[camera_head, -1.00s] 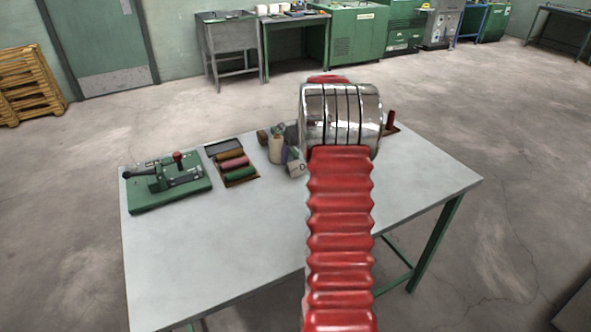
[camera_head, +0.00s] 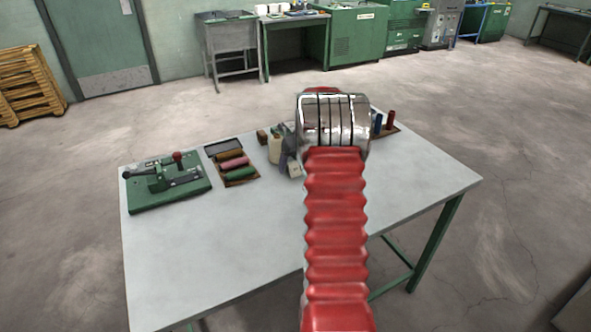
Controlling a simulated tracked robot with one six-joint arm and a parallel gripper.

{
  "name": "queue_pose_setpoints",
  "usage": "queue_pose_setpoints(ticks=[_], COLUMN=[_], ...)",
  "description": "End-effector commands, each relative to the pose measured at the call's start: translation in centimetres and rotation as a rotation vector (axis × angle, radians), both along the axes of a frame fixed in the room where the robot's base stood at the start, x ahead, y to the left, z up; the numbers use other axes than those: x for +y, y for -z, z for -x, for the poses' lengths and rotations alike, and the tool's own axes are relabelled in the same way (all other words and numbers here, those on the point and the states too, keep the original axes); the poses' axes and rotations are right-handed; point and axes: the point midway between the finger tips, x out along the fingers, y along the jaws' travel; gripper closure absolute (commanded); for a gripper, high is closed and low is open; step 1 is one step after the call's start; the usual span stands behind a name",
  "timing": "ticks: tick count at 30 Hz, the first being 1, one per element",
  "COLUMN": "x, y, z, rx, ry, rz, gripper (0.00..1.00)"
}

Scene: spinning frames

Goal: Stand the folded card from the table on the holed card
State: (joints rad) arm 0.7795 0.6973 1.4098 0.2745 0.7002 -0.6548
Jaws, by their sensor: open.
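A small pale piece with a dark round mark (camera_head: 294,169) stands on the table, just left of my arm; it may be the holed card, but it is too small to be sure. A greyish-purple piece (camera_head: 287,146) is close beside it, partly covered by my wrist. I cannot make out a folded card for certain. My arm reaches over the table, its shiny metal wrist near the back edge. The wrist hides my gripper's jaws and the table behind it.
On the grey table (camera_head: 200,260), a green lever device (camera_head: 165,183) stands at the left. Beside it is a tray of coloured rolls (camera_head: 233,164). A cream cylinder (camera_head: 274,148) stands at the back. A red peg (camera_head: 391,120) and blue peg (camera_head: 378,122) stand right of my wrist. The front is clear.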

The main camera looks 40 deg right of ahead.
Motion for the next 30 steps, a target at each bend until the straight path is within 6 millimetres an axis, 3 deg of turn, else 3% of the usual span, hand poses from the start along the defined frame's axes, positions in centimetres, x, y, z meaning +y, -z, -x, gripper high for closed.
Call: queue_pose_setpoints(ticks=[2, 21, 30], x=[0.00, 0.02, 0.02], y=[-0.01, -0.01, -0.45], z=[0.00, -0.01, -0.05], rx=[0.000, 0.000, -0.001], ry=[0.000, 0.000, -0.001], rz=[0.000, 0.000, 0.001], gripper=[0.24, 0.69, 0.70])
